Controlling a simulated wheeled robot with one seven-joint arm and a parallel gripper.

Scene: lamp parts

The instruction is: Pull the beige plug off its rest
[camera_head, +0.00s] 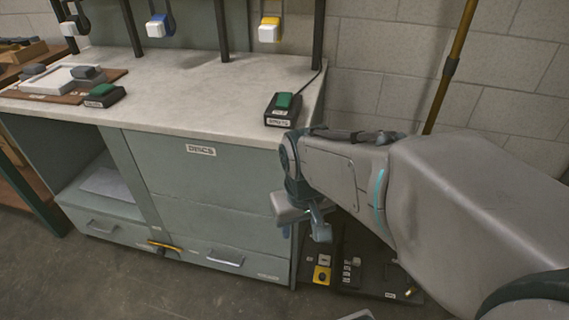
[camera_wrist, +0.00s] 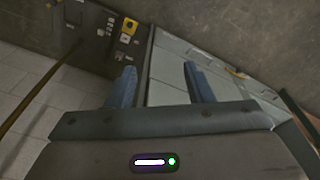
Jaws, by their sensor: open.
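My gripper (camera_head: 308,222) hangs in front of the right end of the workbench, above the floor panel. In the wrist view its two blue fingers are spread apart (camera_wrist: 161,82), with nothing between them. A small pale block (camera_head: 356,262) sits at the top of a black strip on the dark floor panel, below and right of my gripper. It may be the beige plug, but it is too small to be sure. A yellow piece (camera_head: 321,275) stands left of it and also shows in the wrist view (camera_wrist: 129,25).
The workbench (camera_head: 200,95) carries a green-topped black switch box (camera_head: 283,108) near its right end. White-and-yellow (camera_head: 268,29) and white-and-blue (camera_head: 156,26) blocks hang above it. A brown pole (camera_head: 450,65) leans at the wall. Open floor (camera_head: 130,285) lies in front.

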